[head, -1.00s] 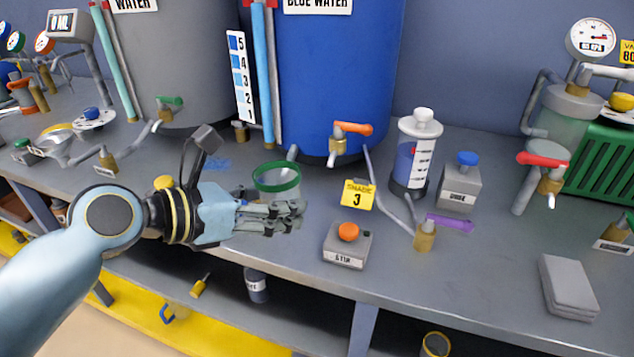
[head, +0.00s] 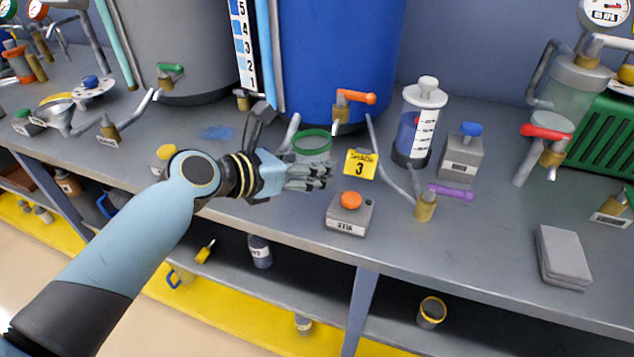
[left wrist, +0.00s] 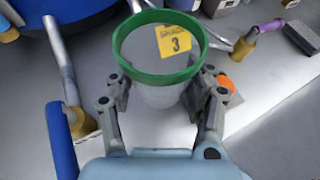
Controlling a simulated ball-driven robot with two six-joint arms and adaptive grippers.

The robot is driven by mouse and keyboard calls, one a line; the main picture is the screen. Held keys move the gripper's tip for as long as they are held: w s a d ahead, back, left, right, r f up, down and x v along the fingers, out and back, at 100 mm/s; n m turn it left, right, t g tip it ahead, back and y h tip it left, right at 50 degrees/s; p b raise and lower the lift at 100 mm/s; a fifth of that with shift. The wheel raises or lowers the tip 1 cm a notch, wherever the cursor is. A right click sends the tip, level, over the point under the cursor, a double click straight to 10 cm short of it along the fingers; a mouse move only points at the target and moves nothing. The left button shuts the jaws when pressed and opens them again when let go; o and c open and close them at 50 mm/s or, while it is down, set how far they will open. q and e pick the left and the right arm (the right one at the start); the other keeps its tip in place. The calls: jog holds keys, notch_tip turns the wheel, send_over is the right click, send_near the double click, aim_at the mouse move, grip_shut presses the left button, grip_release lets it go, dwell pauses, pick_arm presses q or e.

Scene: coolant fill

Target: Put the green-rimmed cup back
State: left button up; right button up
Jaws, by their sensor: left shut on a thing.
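The green-rimmed cup (head: 312,142) is a clear cup with a green ring at its top, in front of the blue tank on the bench. My left gripper (head: 312,176) is shut on the cup. In the left wrist view the cup (left wrist: 160,80) stands between the two fingers of the gripper (left wrist: 165,95), its rim toward the camera. The fingers hide part of its lower wall in the head view. I cannot tell whether its bottom touches the bench. My right gripper is not in view.
A yellow sign marked 3 (head: 360,164) stands right of the cup. A grey box with an orange button (head: 348,213) is in front. The blue tank (head: 335,60) with an orange-handled tap (head: 352,100) stands behind. Bare bench (head: 480,240) lies to the right.

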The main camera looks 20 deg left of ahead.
pick_arm(q)
jog(key=w+f, duration=0.1)
jog(key=w+f+b, duration=0.1)
jog(key=w, duration=0.1)
jog(key=shift+w+d, duration=0.15)
jog(key=shift+w, duration=0.05)
notch_tip(320, 180, down, 3)
jog(key=shift+f+b, duration=0.15)
jog(key=shift+b, duration=0.2)
jog(key=shift+f, duration=0.15)
jog(key=shift+f, duration=0.2)
jog(key=o, duration=1.2)
